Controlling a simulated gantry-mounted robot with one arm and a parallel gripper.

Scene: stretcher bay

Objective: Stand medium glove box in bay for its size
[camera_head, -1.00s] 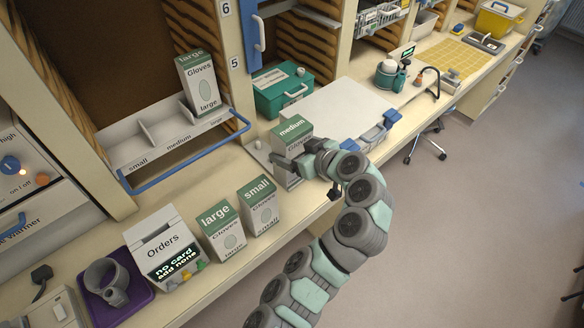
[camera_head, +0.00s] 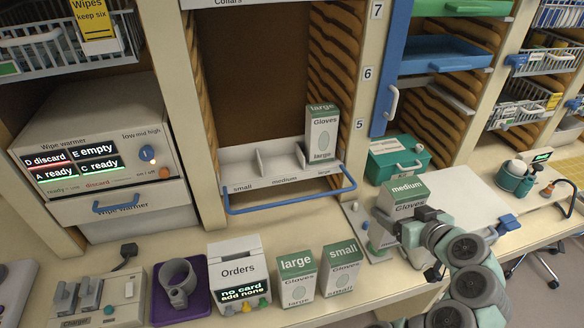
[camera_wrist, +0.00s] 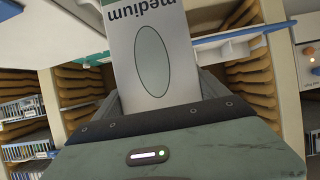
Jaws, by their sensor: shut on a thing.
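The medium glove box (camera_head: 404,197), white with a green top, is upright in my gripper (camera_head: 406,222) at the right of the tray. It fills the middle of the wrist view, with its "medium" label (camera_wrist: 143,28) showing. My gripper is shut on it; the fingertips are partly hidden. The white glove tray (camera_head: 285,188) has bays labelled small, medium and large, with low dividers and a blue front rail (camera_head: 290,205). A large glove box (camera_head: 322,133) stands in the large bay. The small and medium bays look empty.
Another large box (camera_head: 296,280) and a small box (camera_head: 341,270) stand on the counter in front. Beside them are an Orders box (camera_head: 239,270) and a purple tray (camera_head: 182,306). A green case (camera_head: 399,160) sits behind the held box. The blue rail stands along the tray's front.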

